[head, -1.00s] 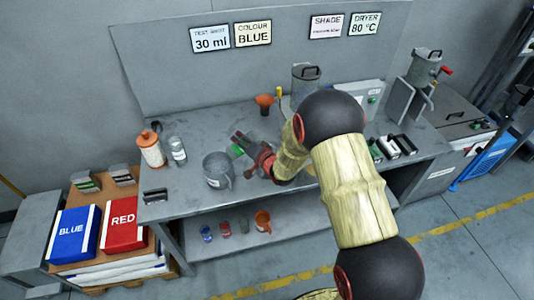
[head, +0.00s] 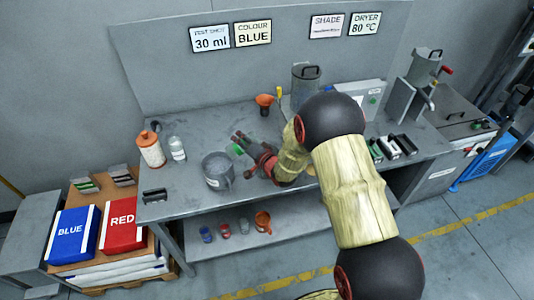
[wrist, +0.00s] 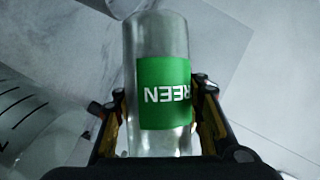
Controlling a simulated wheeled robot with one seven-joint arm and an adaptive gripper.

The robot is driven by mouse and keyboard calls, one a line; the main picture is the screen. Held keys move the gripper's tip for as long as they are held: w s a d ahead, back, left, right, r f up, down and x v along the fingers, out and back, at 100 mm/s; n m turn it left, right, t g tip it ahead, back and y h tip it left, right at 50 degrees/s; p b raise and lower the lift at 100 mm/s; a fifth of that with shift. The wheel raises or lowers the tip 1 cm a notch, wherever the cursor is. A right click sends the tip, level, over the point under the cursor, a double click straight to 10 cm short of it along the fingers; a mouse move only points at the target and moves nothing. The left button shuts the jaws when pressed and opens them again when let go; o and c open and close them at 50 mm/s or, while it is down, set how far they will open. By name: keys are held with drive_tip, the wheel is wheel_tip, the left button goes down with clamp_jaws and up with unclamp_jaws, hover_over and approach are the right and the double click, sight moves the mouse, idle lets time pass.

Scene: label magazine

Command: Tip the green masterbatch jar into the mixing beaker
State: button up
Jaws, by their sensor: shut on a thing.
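My gripper (head: 241,144) is shut on the green masterbatch jar (head: 238,149) and holds it above the bench, just up and right of the mixing beaker (head: 216,181). In the wrist view my gripper (wrist: 160,95) has a finger on each side of the clear jar (wrist: 163,40). Its green label shows the letters "REEN" upside down. The jar looks tilted in the head view. A part with dark scale marks shows at the left of the wrist view (wrist: 22,112). I cannot tell what is inside the jar.
An orange-capped jar (head: 150,150) and a clear labelled jar (head: 177,150) stand left of the beaker. Several small jars and an orange cup (head: 263,222) sit on the lower shelf. The bench front is clear around the beaker.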

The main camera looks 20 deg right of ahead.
drive_tip(key=shift+f+m+t+y+b, duration=0.25)
drive_tip(key=shift+m+t+y+b, duration=0.05)
drive_tip(key=shift+m+b, duration=0.6)
idle(1.4)
drive_tip(key=shift+d+r+m+t+y, duration=0.3)
drive_tip(key=shift+d+r+m, duration=0.3)
drive_tip(key=shift+d+m, duration=0.15)
idle(1.0)
drive_tip(key=shift+d+r+m+t+b, duration=0.25)
drive_tip(key=shift+r+m+t+b, duration=0.25)
drive_tip(key=shift+m, duration=0.4)
drive_tip(key=shift+d+r+m+t+b, duration=0.3)
drive_tip(key=shift+r+m, duration=0.3)
drive_tip(key=shift+m, duration=0.25)
idle(2.2)
